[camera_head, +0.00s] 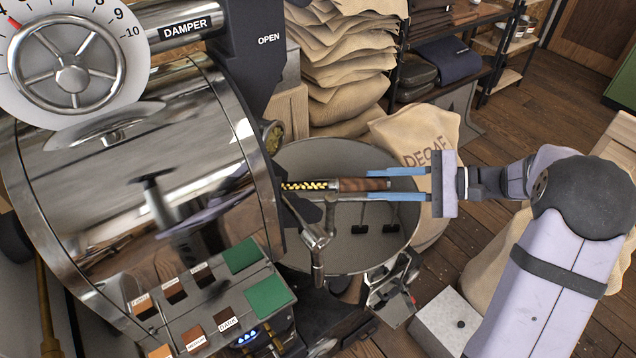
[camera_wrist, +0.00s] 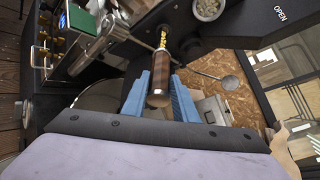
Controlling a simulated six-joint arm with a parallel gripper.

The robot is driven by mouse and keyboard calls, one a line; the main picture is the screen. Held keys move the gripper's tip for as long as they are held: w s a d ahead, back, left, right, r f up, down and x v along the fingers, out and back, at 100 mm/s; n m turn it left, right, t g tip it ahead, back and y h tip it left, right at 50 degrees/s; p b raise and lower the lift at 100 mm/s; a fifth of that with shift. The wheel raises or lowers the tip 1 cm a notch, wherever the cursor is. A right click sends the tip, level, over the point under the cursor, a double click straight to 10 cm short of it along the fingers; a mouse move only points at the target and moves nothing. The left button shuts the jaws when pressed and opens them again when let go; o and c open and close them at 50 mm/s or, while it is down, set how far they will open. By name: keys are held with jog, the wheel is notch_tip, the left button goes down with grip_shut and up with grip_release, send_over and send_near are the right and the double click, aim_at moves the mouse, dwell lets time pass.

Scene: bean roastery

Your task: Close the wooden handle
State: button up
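The wooden handle (camera_head: 362,185) is a brown grip on a rod with a yellow-and-black coil, reaching right from the front of the roaster drum over the round bin. It also shows in the wrist view (camera_wrist: 160,74), rounded end toward me. My gripper (camera_head: 370,183) has two blue fingers, one on each side of the handle's outer part. The fingers look open, with narrow gaps beside the wood; in the wrist view (camera_wrist: 161,76) they also straddle it. Whether either finger touches the wood is hard to tell. The dark panel behind reads OPEN (camera_head: 268,39).
The shiny roaster drum (camera_head: 130,190) fills the left. A round metal cooling bin (camera_head: 290,155) lies under the handle. A metal lever (camera_head: 318,245) hangs below it, near a control panel (camera_head: 205,315). A DECAF sack (camera_head: 430,130) and stacked sacks (camera_head: 345,50) stand behind.

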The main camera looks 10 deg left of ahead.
grip_shut()
jog(key=shift+w+f+b, duration=0.2)
jog(key=shift+f+b, duration=0.2)
jog(key=shift+b, duration=0.05)
jog(key=shift+c, duration=1.3)
grip_release()
jog(key=shift+w+d+f+n+t+h+b, duration=0.2)
jog(key=shift+w+f+n+h+b, duration=0.2)
jog(key=shift+n, duration=0.2)
jog(key=shift+w+d+f+n+t+h+b, duration=0.15)
jog(key=shift+w+n+t+h+b, duration=0.1)
jog(key=shift+n+h+b, duration=0.3)
jog(key=d+r+n+h, duration=0.1)
jog(key=w+d+r+n+p, duration=0.1)
jog(key=d+r+n, duration=0.1)
jog(key=d+r+n+h+p, duration=0.1)
jog(key=n, duration=0.1)
jog(key=shift+w+d+r+n+t+h, duration=0.2)
jog(key=shift+d+n+t+h, duration=0.05)
jog(key=shift+d+h, duration=0.1)
grip_shut()
jog(key=s+d+r+n+t+h+p, duration=0.1)
jog(key=s+d+r+n+h+p, duration=0.3)
jog(key=d+r, duration=0.35)
jog(key=w+a+f+n+p, duration=0.1)
jog(key=a+f+p, duration=0.2)
jog(key=a+f, duration=0.5)
jog(key=shift+w+a+p, duration=0.35)
jog(key=shift+w, duration=0.05)
